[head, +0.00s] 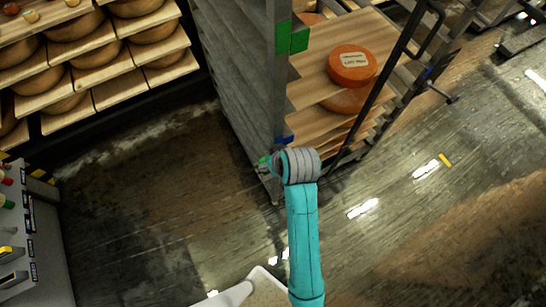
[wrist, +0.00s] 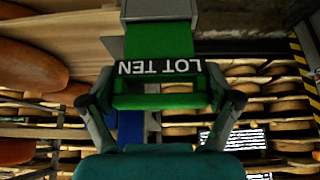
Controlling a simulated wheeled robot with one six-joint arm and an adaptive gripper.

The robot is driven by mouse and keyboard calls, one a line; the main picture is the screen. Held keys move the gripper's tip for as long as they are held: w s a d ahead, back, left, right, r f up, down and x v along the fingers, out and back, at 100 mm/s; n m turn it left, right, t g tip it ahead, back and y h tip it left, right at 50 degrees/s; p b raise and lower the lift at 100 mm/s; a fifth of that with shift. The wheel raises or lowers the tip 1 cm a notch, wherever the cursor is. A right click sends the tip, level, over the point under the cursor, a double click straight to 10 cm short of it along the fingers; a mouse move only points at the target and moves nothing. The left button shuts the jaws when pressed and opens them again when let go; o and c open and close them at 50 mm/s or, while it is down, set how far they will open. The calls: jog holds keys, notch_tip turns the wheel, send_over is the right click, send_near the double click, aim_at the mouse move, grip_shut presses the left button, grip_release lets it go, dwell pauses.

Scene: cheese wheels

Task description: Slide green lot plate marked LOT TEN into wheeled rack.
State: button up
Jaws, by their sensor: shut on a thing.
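The green lot plate (wrist: 160,42) fills the top middle of the wrist view, its white LOT TEN lettering upside down. My gripper (wrist: 160,88) is shut on it, with a finger at each side. The plate's far end meets a pale grey metal piece (wrist: 158,9); I cannot tell whether it is inside it or only in front. In the head view, my gripper is mostly hidden behind my grey wrist joint, at the lower front post of the wheeled rack (head: 279,90). A small green bit (head: 264,160) shows beside the wrist.
An orange cheese wheel (head: 350,64) with a label lies on the rack's wooden shelf. Green tags (head: 299,40) and a blue tag (head: 285,139) sit on the rack post. Cheese shelves (head: 110,58) stand back left, a control panel (head: 20,240) at left. The floor between is clear.

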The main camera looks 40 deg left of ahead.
jog(key=shift+f, duration=2.3)
jog(key=o, duration=0.9)
jog(key=v, duration=1.2)
jog(key=s+d+f+m+t+h, duration=0.1)
jog(key=s+d+f+m+t, duration=0.2)
jog(key=d, duration=0.8)
jog(key=s+d+f+m+t, duration=0.1)
jog(key=d+f+m+t, duration=0.3)
jog(key=d, duration=0.6)
jog(key=s+d+r+m+t+h, duration=0.1)
jog(key=s+d+r+m, duration=0.1)
jog(key=s+d+r, duration=0.2)
jog(key=s+d+r+m+t+h, duration=0.2)
jog(key=s+d+r, duration=0.2)
jog(key=s, duration=0.3)
jog(key=s+d+r+m+t+h, duration=0.1)
jog(key=s+d+r+m+t, duration=0.1)
jog(key=s+d+r, duration=0.3)
jog(key=shift+s+d+h, duration=0.3)
jog(key=shift+s+d, duration=0.2)
jog(key=shift+s, duration=0.25)
